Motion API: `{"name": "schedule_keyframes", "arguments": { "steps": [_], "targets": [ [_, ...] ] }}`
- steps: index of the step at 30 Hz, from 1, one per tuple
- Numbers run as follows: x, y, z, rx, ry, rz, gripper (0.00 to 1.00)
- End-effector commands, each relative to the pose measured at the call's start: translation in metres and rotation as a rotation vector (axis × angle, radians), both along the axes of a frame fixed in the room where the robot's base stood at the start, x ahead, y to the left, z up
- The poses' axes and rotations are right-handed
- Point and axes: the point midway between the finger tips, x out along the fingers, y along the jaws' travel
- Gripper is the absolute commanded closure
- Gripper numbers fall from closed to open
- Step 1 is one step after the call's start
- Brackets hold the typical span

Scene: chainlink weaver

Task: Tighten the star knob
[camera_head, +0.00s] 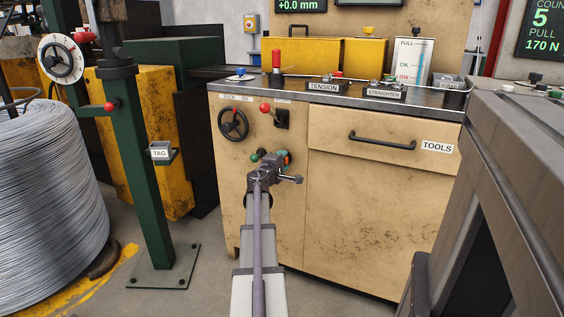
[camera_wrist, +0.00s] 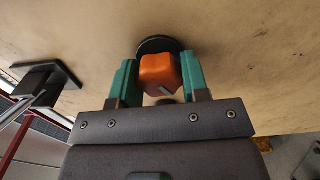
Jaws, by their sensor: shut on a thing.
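An orange, blocky knob with rounded corners (camera_wrist: 158,72) stands on a black round base (camera_wrist: 152,45) on the beige cabinet front in the wrist view. Its full outline is partly hidden, so I cannot tell if it is star-shaped. My gripper (camera_wrist: 160,82) has its two green fingers on either side of the knob, shut on it. In the head view my gripper (camera_head: 273,157) is at the cabinet front, below the black handwheel and red-knobbed lever. A small patch of orange (camera_head: 287,155) shows there; the rest of the knob is hidden by my gripper.
A black handwheel (camera_head: 233,124) and a red-knobbed lever (camera_head: 266,108) are close above. The tools drawer handle (camera_head: 382,141) sticks out to the right. A green post (camera_head: 150,180) and wire coil (camera_head: 45,205) stand left. A grey machine (camera_head: 500,190) stands right.

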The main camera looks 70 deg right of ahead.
Motion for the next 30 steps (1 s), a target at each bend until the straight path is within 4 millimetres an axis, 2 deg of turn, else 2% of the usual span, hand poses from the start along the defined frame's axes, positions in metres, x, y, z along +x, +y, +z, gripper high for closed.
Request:
{"name": "schedule_keyframes", "arguments": {
  "steps": [30],
  "targets": [
    [-0.0011, 0.0008, 0.0014, -0.046, -0.962, -0.001, 0.82]
  ]
}}
